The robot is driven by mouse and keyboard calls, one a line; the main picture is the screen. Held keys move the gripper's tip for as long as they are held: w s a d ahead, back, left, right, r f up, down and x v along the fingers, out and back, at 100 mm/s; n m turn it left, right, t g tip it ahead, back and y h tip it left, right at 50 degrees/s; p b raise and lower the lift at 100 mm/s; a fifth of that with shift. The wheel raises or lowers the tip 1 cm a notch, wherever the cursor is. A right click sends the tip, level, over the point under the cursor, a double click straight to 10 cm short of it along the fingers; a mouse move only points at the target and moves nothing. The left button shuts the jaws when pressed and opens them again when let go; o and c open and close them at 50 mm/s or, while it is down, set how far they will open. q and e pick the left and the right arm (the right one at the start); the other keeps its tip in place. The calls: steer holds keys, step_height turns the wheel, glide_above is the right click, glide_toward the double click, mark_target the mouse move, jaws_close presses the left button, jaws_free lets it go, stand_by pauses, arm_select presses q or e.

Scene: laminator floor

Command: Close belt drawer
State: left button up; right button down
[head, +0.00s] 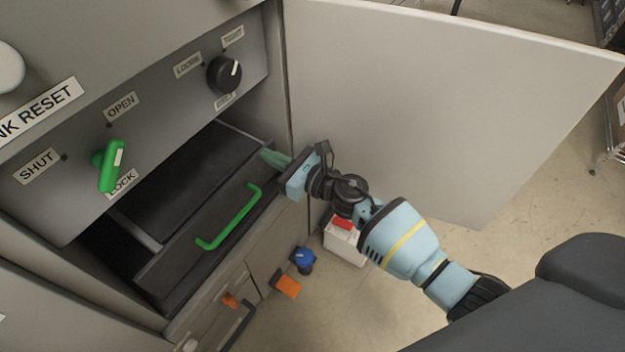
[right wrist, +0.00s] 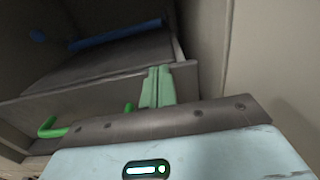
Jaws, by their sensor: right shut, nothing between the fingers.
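The belt drawer (head: 170,262) is a dark drawer with a green bar handle (head: 232,220), and it stands part way out of the grey machine. Its front (right wrist: 85,94) and the left part of the handle (right wrist: 50,128) also show in the right wrist view. My right gripper (head: 270,158) is at the right end of the drawer front, beside the handle and not around it. Its green fingers (right wrist: 157,88) are together and empty, in front of the drawer's top edge. I cannot tell whether they touch it. My left gripper is out of view.
A large grey door (head: 430,100) stands open to the right of my right gripper. Above the drawer, the panel carries a green lever (head: 109,168) and a black knob (head: 224,75). Below are a blue knob (head: 303,260), an orange tab (head: 287,287) and a white box (head: 343,246).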

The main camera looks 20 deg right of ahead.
mark_target(259, 150)
steer(key=b+x, duration=0.1)
steer(key=x, duration=0.2)
steer(key=shift+w+a, duration=0.15)
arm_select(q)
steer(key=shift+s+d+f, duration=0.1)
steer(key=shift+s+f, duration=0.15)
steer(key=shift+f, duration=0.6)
arm_select(e)
steer(key=shift+w+r, duration=0.15)
steer(key=shift+r, duration=0.05)
steer(key=shift+r, duration=0.15)
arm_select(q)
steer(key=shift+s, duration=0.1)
